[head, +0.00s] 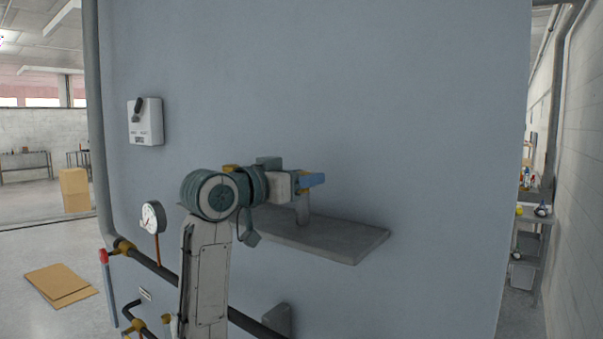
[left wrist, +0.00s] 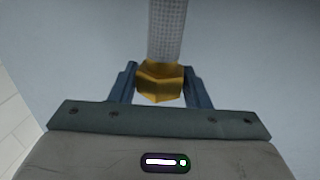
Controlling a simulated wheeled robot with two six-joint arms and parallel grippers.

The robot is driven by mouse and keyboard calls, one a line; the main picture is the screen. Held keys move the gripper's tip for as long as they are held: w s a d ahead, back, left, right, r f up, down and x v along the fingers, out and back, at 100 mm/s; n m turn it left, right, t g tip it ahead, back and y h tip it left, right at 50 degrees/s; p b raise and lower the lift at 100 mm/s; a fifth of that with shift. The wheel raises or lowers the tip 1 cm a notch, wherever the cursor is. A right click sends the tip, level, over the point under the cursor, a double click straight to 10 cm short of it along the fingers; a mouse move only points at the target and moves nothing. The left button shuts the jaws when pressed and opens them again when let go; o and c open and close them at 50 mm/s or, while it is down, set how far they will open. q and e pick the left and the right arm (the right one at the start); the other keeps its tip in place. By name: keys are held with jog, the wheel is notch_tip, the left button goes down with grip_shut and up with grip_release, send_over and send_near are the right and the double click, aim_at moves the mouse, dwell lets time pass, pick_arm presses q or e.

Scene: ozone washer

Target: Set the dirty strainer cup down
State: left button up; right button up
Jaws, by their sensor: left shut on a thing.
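My left gripper (head: 314,181) is shut on the dirty strainer cup, in front of the blue-grey wall and over the grey shelf (head: 340,240). In the left wrist view, the cup's brass hex end (left wrist: 160,84) sits between the two blue fingers of the gripper (left wrist: 160,88). Its grey mesh body (left wrist: 167,30) runs out of the top of that picture. In the head view, the grey cup body (head: 302,208) hangs below the fingers, about upright. Its lower end is at or just above the shelf; I cannot tell whether they touch. My right gripper is not in view.
The front and right of the shelf are bare. A dial gauge (head: 153,218) and pipe (head: 160,267) are on the left, below a white switch box (head: 145,122). A grey box (head: 277,319) is under the shelf. Flat cardboard (head: 61,285) lies on the floor.

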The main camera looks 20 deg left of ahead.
pick_arm(q)
jog(key=shift+f, duration=0.2)
jog(key=o, duration=1)
jog(key=shift+r, duration=0.1)
jog(key=b+v, duration=0.7)
jog(key=v, duration=0.5)
jog(key=shift+r, duration=0.1)
